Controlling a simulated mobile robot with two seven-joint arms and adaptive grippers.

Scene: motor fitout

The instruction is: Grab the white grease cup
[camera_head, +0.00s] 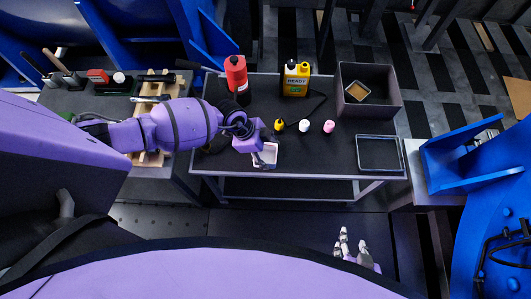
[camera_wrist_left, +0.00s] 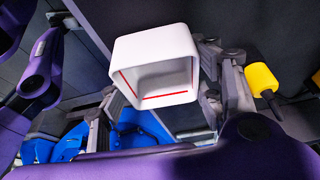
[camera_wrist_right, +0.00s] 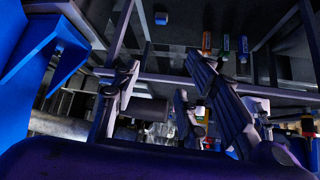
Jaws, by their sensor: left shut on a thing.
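The white grease cup (camera_wrist_left: 148,45) is a squarish white cup with a red line inside its open side. In the left wrist view it sits between the two fingers of my left gripper (camera_wrist_left: 160,85), which is shut on it. In the head view the cup (camera_head: 266,157) is at the front edge of the dark table, under my left gripper (camera_head: 264,150), which partly hides it. I cannot tell whether it touches the table. My right gripper (camera_head: 351,243) is open and empty, low in front of the table; its spread fingers also show in the right wrist view (camera_wrist_right: 165,100).
A red bottle (camera_head: 236,75), yellow bottle (camera_head: 296,78), and dark bin (camera_head: 368,88) stand behind. Small yellow (camera_head: 279,125), white (camera_head: 304,125) and pink (camera_head: 329,126) pieces lie right of the cup. An empty shallow tray (camera_head: 379,153) is at the table's right. A tool bench (camera_head: 75,103) stands left.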

